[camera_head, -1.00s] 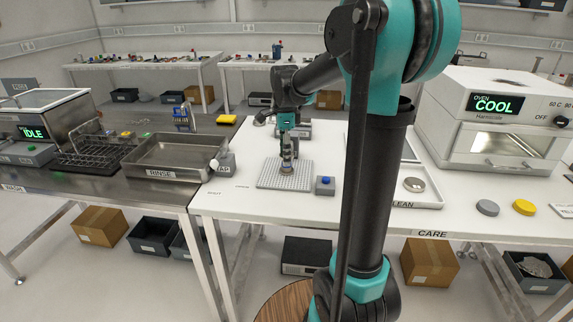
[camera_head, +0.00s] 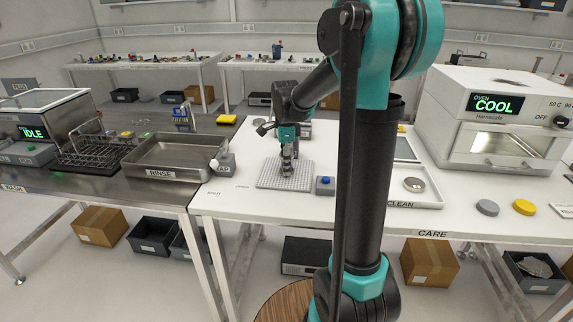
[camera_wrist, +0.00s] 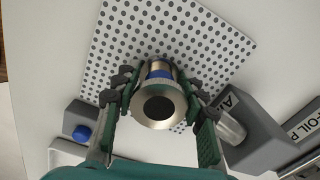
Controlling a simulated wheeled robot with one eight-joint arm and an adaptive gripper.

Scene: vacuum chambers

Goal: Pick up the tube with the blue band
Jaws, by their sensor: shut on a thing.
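The tube with the blue band (camera_wrist: 158,105) is a metal cylinder seen nearly end-on in the wrist view, with a dark round opening facing the camera and a blue ring behind its rim. My gripper (camera_wrist: 160,88) has one finger on each side of the tube and is shut on it. In the head view my gripper (camera_head: 288,165) points down over the perforated board (camera_head: 270,182). The tube is small and mostly hidden by the fingers there. I cannot tell whether its base touches the board.
The rinse tray (camera_head: 160,158) lies to the left, with a grey tap block (camera_head: 222,165) between. The clean tray (camera_head: 420,200) and the oven (camera_head: 495,130) are to the right.

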